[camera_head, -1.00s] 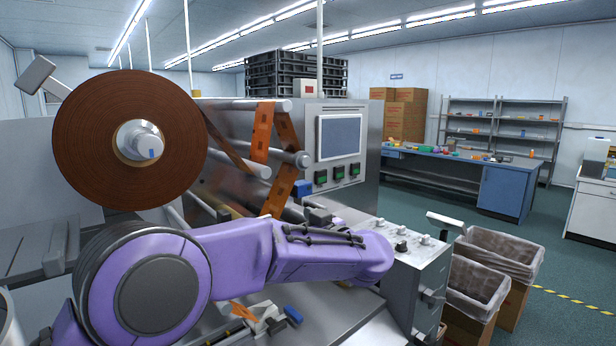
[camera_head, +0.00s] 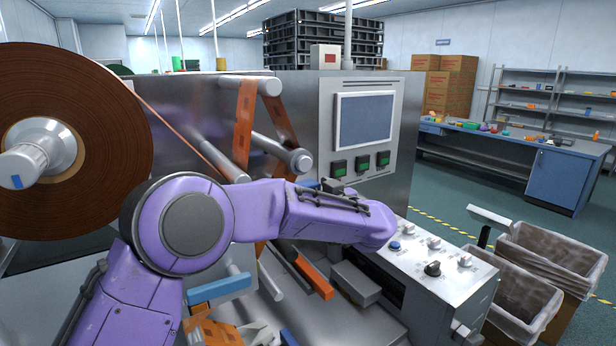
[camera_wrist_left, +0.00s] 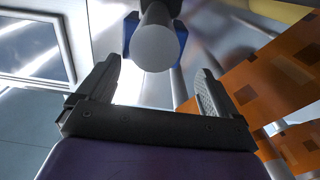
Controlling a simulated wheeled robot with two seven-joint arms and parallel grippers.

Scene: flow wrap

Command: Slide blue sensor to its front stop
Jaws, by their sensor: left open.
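The blue sensor (camera_wrist_left: 181,44) shows at the top of the left wrist view, partly hidden behind a grey round-ended cylinder (camera_wrist_left: 154,48). In the head view, a small blue part (camera_head: 309,184), which seems to be the same sensor, shows just above my purple left arm, below the machine's screen panel. My left gripper (camera_wrist_left: 160,80) is open and empty, its two fingers spread on either side below the cylinder and sensor. I cannot tell how far the sensor lies beyond the fingertips. In the head view my arm hides most of this gripper. The front stop cannot be made out.
Orange printed film (camera_wrist_left: 280,85) runs close to the right finger. A large brown film roll (camera_head: 105,130) stands at left. The control panel (camera_head: 365,125) is behind my arm, and a knob box (camera_head: 440,262) and bins (camera_head: 530,290) are at right.

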